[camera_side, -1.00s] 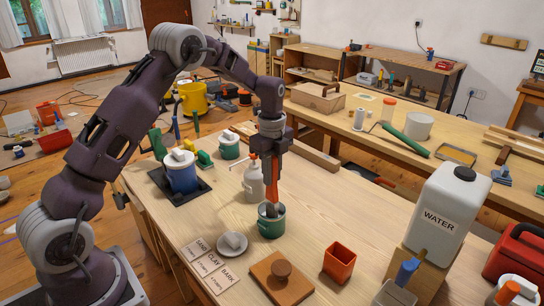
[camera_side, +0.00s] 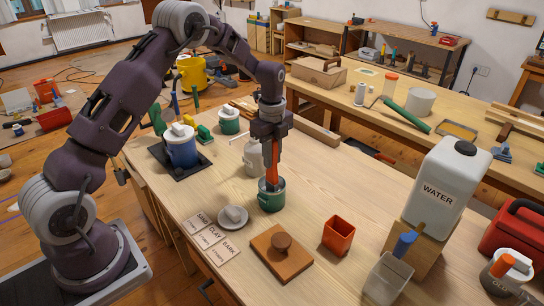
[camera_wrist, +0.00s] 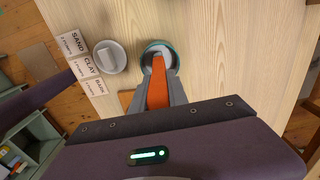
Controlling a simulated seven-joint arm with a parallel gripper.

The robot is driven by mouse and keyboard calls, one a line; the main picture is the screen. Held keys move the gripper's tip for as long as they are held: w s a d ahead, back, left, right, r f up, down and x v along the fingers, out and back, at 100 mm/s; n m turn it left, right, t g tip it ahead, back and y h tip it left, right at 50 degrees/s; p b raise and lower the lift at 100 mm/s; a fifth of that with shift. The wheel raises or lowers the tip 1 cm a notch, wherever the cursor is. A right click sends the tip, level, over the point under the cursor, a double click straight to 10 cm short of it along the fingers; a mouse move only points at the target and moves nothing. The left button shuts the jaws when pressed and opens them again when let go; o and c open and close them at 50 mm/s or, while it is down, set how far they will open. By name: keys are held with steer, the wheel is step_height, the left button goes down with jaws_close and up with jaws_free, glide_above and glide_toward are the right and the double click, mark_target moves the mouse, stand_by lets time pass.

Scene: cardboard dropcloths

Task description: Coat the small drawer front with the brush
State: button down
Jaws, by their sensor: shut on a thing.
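The small drawer front (camera_side: 285,259) is a flat brown panel with a round brown knob, lying on the bench in the side view. A green pot (camera_side: 271,202) stands behind it. My gripper (camera_side: 271,163) is shut on the brush (camera_side: 273,174), which has an orange handle, and holds it upright over the pot. The brush's lower end is inside the pot, so its bristles are hidden. In the wrist view the orange brush handle (camera_wrist: 158,85) shows between the grey fingers, with the pot rim (camera_wrist: 146,50) beyond.
A pale bottle (camera_side: 252,159) stands close behind the pot. An orange cup (camera_side: 338,236) and a WATER jug (camera_side: 438,190) stand right.

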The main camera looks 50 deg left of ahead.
step_height(320, 180, up, 9)
steer(key=shift+f, duration=0.15)
stand_by(0.5)
stand_by(3.3)
step_height(320, 180, up, 5)
stand_by(0.3)
